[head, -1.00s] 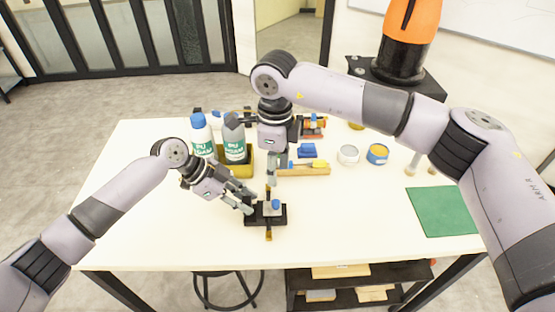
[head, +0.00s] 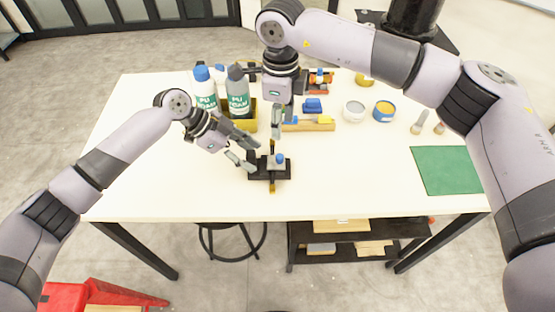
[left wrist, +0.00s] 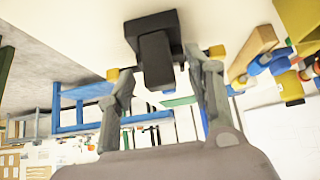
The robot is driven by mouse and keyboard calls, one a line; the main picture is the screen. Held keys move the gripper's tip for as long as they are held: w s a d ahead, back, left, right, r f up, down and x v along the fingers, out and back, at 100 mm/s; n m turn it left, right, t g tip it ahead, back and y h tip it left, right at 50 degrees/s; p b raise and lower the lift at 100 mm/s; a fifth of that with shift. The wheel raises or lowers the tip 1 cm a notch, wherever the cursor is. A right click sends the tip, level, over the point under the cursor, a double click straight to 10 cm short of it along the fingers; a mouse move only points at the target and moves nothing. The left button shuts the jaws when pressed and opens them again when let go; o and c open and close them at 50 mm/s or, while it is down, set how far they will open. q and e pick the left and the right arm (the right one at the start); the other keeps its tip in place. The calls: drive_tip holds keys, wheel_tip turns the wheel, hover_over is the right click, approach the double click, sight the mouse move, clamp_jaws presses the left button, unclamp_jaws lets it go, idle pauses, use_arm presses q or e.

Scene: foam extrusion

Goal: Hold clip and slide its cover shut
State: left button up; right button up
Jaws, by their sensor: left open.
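The clip is a black base (head: 285,173) with a pale block and a blue knob (head: 280,158) on top. It lies on the table, and a brass-coloured piece (head: 272,187) sticks out at its near side. My left gripper (head: 254,157) is open at the clip's left end. In the left wrist view a black block of the clip (left wrist: 155,60) shows between its spread fingers (left wrist: 165,78); contact is unclear. Brass-coloured ends show on either side there. My right gripper (head: 277,136) points down just above and behind the clip; its finger gap is not visible.
A wooden block (head: 310,126) with blue and yellow pieces lies behind the clip. Round tins (head: 384,111) and a green mat (head: 446,170) are to the right. The table front and left are clear.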

use_arm(q)
drive_tip(key=v, duration=1.2)
drive_tip(key=shift+f, duration=0.1)
